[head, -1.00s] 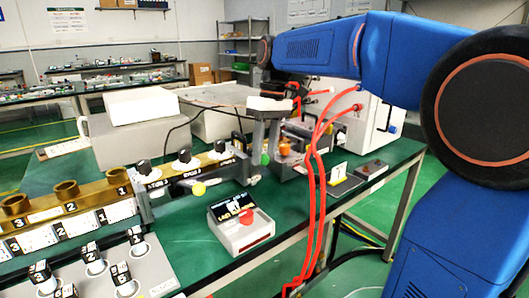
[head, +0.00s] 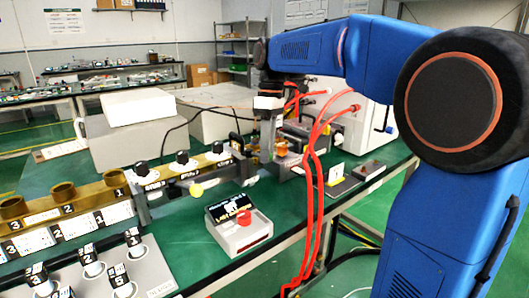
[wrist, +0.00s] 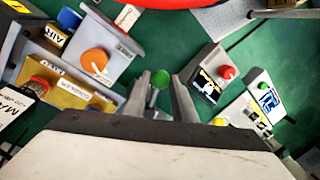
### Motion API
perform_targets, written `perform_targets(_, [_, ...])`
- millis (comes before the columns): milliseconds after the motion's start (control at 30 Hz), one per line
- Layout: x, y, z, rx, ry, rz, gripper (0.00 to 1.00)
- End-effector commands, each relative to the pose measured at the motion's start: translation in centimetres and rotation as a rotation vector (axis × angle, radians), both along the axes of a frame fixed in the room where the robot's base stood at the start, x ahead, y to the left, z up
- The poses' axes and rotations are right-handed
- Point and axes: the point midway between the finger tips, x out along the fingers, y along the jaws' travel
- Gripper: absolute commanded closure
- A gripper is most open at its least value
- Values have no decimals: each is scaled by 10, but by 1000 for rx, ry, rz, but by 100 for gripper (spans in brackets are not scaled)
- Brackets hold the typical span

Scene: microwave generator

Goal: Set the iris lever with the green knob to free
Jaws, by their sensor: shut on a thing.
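The green knob (wrist: 160,78) of the iris lever shows in the wrist view between the tips of my gripper (wrist: 161,90). The two grey fingers are closed in on it from either side. In the head view my gripper (head: 266,150) points down at the right end of the brass rail. The green knob is hidden there behind the fingers. The lever's arm is mostly hidden in the wrist view, and I cannot read its free mark or tell its setting.
A yellow knob (head: 196,190) sits left of my gripper. A box with a display and red button (head: 243,216) stands in front on the green bench. An orange knob (wrist: 95,61) on a grey block is close by. Red hoses (head: 314,190) hang to the right.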

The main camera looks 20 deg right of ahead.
Motion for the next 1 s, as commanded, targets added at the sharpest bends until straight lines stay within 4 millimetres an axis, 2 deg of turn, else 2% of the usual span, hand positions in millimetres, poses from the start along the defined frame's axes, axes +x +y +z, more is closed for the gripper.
perform_targets(500, [23, -14, 0, -1, -1, 452, 100])
perform_targets(700, [30, -16, 0, 0, -1, 569, 100])
perform_targets(1000, [34, -17, 0, 0, -1, 653, 100])
